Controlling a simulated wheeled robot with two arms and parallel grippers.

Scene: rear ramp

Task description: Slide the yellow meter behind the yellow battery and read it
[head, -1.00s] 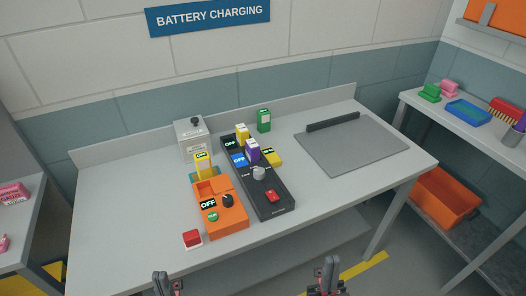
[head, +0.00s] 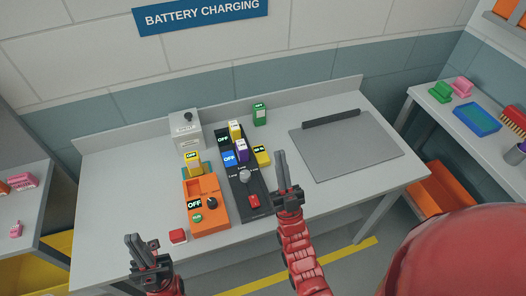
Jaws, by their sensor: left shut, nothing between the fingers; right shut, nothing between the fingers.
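The yellow meter (head: 263,157), a small yellow block with a dark display, lies on the bench against the right side of the dark charger (head: 252,190). Its reading is too small to make out. The yellow battery (head: 236,129) stands in the charger's far part, behind and left of the meter. A purple battery (head: 242,151) stands between them in the picture. My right gripper (head: 281,156) is shut and empty, its fingertips just right of the meter and apart from it in the picture. My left gripper (head: 137,242) is shut and empty at the bench's front left.
An orange device (head: 205,213) with an OFF display stands left of the charger, with a red block (head: 178,236) before it. A grey box (head: 186,130) and a green battery (head: 260,114) stand behind. A dark mat (head: 346,147) lies right; the bench's left part is clear.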

